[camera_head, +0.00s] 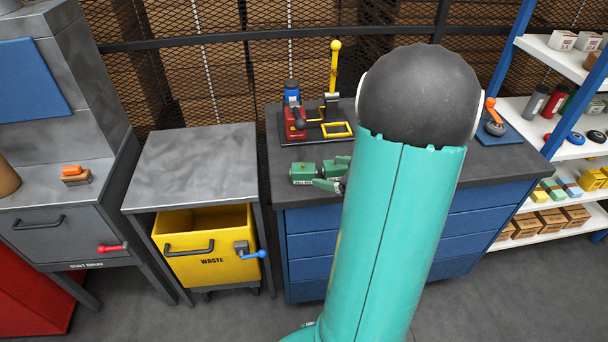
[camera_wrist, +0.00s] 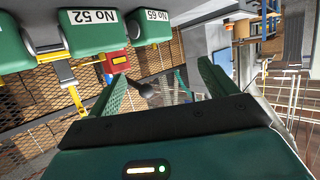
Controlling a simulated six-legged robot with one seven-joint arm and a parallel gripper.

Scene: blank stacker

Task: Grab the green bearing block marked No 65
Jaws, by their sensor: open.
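The green bearing block marked No 65 (camera_wrist: 143,22) is at the top of the wrist view, its label upside down. A green block marked No 52 (camera_wrist: 92,32) is beside it, and part of another green block (camera_wrist: 12,47) is at the left edge. In the head view the left green block (camera_head: 303,171) stands on the dark worktop (camera_head: 490,166); another (camera_head: 331,169) is partly hidden by my arm. My gripper (camera_wrist: 160,70) is open, its two green fingers apart with no block between them. The No 65 block lies beyond the fingertips, toward the left finger.
A red and blue press (camera_head: 295,112) with a yellow-handled fixture stands behind the blocks. A yellow waste bin (camera_head: 205,245) sits under the grey table (camera_head: 195,165) at left. Stocked shelves (camera_head: 565,60) stand at right. My teal arm covers much of the worktop.

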